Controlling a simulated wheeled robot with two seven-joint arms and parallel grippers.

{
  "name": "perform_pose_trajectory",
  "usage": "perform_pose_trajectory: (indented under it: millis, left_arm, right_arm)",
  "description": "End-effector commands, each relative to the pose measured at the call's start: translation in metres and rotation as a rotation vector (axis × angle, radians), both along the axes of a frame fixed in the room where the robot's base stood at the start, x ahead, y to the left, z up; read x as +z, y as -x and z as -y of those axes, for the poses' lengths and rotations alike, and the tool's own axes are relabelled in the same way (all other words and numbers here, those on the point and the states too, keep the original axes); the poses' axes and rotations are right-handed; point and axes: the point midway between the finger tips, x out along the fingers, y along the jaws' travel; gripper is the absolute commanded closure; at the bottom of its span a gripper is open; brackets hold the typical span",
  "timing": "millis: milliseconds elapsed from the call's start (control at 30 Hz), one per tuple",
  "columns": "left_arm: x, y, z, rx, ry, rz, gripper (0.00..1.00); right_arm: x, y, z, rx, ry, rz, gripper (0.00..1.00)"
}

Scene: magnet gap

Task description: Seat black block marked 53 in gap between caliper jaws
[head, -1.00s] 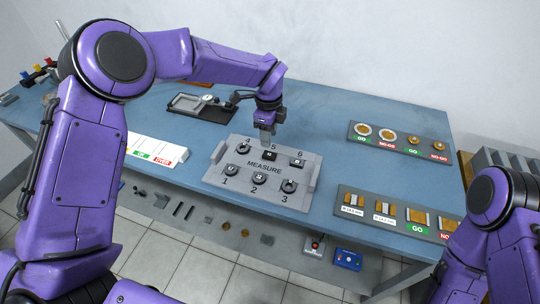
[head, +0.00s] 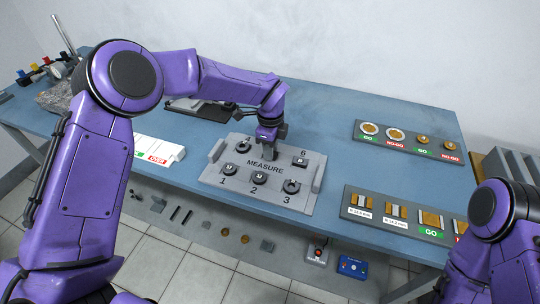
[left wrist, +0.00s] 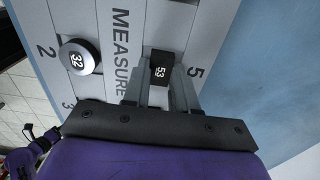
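The black block marked 53 (left wrist: 160,72) sits at place 5 of the grey MEASURE tray (left wrist: 110,120). In the head view my left gripper (head: 268,153) is down over place 5 of the tray (head: 225,182) and hides the block. In the left wrist view the fingers of my left gripper (left wrist: 162,85) stand on either side of the block, apparently open; any contact is hard to make out. The caliper (head: 186,104) lies on a dark plate behind the tray, partly hidden by my left arm, so its jaws are not clear. My right gripper is out of view.
Several other dark pieces stand on the tray, among them one marked 32 (left wrist: 78,57). GO/NO-GO boards (head: 408,142) lie at the right of the blue bench (head: 330,120). A white OVER tray (head: 158,150) is at the left.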

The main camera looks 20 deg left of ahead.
Motion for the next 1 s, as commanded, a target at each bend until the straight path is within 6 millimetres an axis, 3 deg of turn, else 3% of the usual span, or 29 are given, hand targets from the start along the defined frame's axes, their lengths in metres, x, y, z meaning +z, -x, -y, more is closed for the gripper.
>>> perform_pose_trajectory:
  millis: [33,67,267,767,1000]
  left_arm:
    - [0.000,0.000,0.000,0.000,0.000,0.000,0.93]
    - [0.000,0.000,0.000,0.000,0.000,0.000,1.00]
    - [0.004,0.000,0.000,0.000,0.000,0.000,1.00]
    - [0.050,0.000,0.000,0.000,0.001,0.000,1.00]
    - [0.050,0.000,0.000,0.000,0.000,0.000,1.00]
  right_arm:
    - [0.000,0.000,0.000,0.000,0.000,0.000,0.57]
    - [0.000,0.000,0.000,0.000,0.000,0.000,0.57]
    - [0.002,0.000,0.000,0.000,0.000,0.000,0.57]
    - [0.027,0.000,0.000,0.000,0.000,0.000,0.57]
    - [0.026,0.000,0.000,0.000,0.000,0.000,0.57]
